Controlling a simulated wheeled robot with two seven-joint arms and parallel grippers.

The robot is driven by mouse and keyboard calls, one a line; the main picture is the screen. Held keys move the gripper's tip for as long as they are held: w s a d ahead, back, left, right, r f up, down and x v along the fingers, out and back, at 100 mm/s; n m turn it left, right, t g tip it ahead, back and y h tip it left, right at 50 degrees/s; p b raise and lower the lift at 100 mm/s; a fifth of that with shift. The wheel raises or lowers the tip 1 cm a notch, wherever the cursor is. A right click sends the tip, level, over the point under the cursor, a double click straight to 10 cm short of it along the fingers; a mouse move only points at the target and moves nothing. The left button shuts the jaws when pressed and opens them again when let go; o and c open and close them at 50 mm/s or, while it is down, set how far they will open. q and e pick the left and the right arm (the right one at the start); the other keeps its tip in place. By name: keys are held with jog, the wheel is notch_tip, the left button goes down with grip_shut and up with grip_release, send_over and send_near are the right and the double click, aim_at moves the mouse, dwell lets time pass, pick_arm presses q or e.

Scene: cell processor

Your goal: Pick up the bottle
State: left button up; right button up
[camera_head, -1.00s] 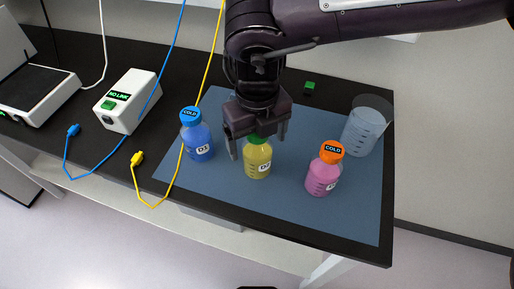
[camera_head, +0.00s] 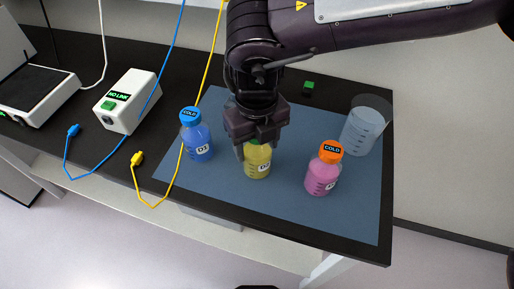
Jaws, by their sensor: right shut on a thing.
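A yellow bottle (camera_head: 257,164) with a green cap stands upright on the blue-grey mat (camera_head: 225,191). My right gripper (camera_head: 257,142) comes down from above and is shut on the yellow bottle at its cap. The fingers hide most of the cap. A blue bottle (camera_head: 197,143) with a blue cap stands to the left on the mat. A pink bottle (camera_head: 320,178) with an orange cap stands to the right on the mat. My left gripper is not in view.
A clear beaker (camera_head: 362,130) stands at the mat's right back. A white box (camera_head: 127,101) reading "NO LINK" and a balance-like device (camera_head: 38,92) stand left. Blue (camera_head: 73,130) and yellow cables (camera_head: 137,158) with plugs hang near the front. A small green-topped block (camera_head: 309,86) lies behind.

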jog(key=shift+r, duration=0.1)
jog(key=shift+w+r, duration=0.1)
jog(key=shift+r, duration=0.45)
notch_tip(320, 180, up, 10)
jog(key=shift+b, duration=0.4)
notch_tip(320, 180, up, 9)
jog(key=p, duration=0.1)
jog(key=shift+f, duration=0.15)
